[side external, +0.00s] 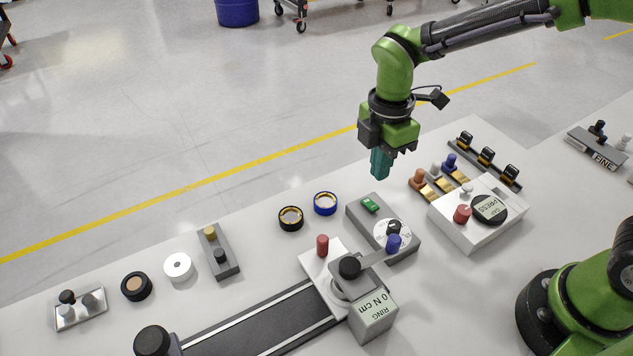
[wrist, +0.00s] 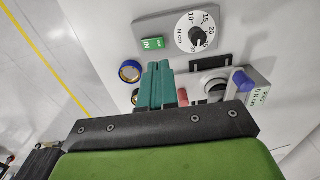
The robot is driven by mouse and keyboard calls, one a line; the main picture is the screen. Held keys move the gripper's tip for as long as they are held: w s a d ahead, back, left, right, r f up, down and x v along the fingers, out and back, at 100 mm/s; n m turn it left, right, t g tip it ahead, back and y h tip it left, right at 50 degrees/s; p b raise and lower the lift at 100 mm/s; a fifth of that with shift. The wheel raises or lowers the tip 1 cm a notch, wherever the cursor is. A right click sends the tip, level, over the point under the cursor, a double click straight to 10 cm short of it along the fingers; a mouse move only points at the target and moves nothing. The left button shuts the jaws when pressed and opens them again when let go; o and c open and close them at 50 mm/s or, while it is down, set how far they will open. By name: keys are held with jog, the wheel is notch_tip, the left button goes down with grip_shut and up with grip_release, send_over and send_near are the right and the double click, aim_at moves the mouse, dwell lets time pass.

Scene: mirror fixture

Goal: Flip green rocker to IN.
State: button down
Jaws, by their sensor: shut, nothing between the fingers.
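The green rocker (side external: 370,205) sits at one end of a grey box (side external: 411,251). In the wrist view the rocker (wrist: 153,43) shows a white IN marking; which way it is tipped I cannot tell. A round white dial (wrist: 199,31) with a black knob, marked N cm, is on the same box. My gripper (side external: 380,174) hangs above the bench near the rocker end of the box, apart from it. Its teal fingers (wrist: 158,67) are shut and empty, and appear just below the rocker in the wrist view.
A blue ring (side external: 325,203) and a black ring (side external: 290,218) lie left of the box. A white PRESS box (side external: 470,228) and several coloured plungers (side external: 419,178) are to the right.

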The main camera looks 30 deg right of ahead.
notch_tip(320, 180, up, 6)
jog(key=shift+s+f, duration=0.15)
jog(key=shift+f, duration=0.05)
dwell(0.3)
jog(key=s+d+r+m+t+y, duration=0.1)
jog(key=s+d+r+m+t, duration=0.2)
jog(key=s+d+m, duration=0.3)
jog(key=s+d+r+m+t+y, duration=0.1)
jog(key=s+d+r+m+t, duration=0.2)
jog(key=m, duration=1.2)
jog(key=s+d+t, duration=0.1)
jog(key=s+d, duration=0.2)
jog(key=shift+r+m, duration=0.15)
jog(key=shift+m, duration=0.25)
